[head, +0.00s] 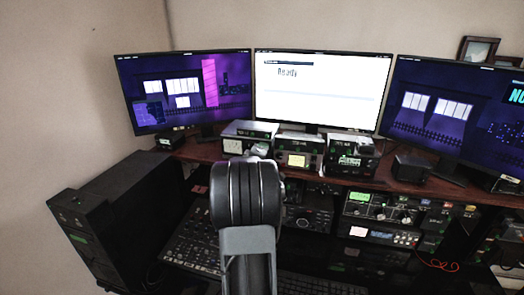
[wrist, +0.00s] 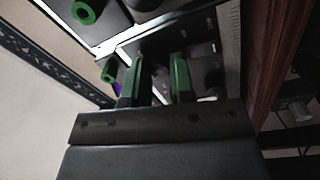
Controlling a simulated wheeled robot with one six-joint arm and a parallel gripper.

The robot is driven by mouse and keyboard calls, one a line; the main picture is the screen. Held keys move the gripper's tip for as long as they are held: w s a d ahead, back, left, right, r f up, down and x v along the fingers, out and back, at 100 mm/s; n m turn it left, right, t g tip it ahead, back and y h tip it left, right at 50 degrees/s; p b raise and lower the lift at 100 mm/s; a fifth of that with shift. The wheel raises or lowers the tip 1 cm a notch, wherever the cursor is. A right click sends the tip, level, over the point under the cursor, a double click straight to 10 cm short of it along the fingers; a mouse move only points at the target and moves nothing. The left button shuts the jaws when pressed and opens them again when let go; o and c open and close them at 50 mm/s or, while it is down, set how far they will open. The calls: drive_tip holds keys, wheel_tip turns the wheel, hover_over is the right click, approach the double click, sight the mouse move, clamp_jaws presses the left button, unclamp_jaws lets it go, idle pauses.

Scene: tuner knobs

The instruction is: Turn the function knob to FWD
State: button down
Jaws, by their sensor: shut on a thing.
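In the wrist view my gripper (wrist: 158,66) has its two fingers, with green along them, against the front of a radio tuner unit (wrist: 222,40). The fingers are closed around a dark knob between them, mostly hidden by the fingers. I cannot read its label or pointer, so its setting cannot be told. In the head view my arm covers the gripper and the knob. The arm reaches to the boxes on the desk shelf, where the left box (head: 250,129) stands just behind its end.
Other green-ringed knobs (wrist: 109,71) sit close to the left of my fingers. A wooden edge (wrist: 281,50) runs close on the right. A black computer case (head: 115,215) is at left, and racked radio gear (head: 385,208) at right.

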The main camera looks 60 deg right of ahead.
drive_tip(key=shift+f, duration=0.1)
drive_tip(key=c, duration=1.1)
unclamp_jaws()
drive_tip(key=shift+a, duration=0.1)
drive_tip(key=shift+o, duration=0.6)
drive_tip(key=shift+f, duration=0.1)
drive_tip(key=v, duration=0.8)
drive_tip(key=shift+r, duration=0.35)
drive_tip(key=shift+s, duration=0.1)
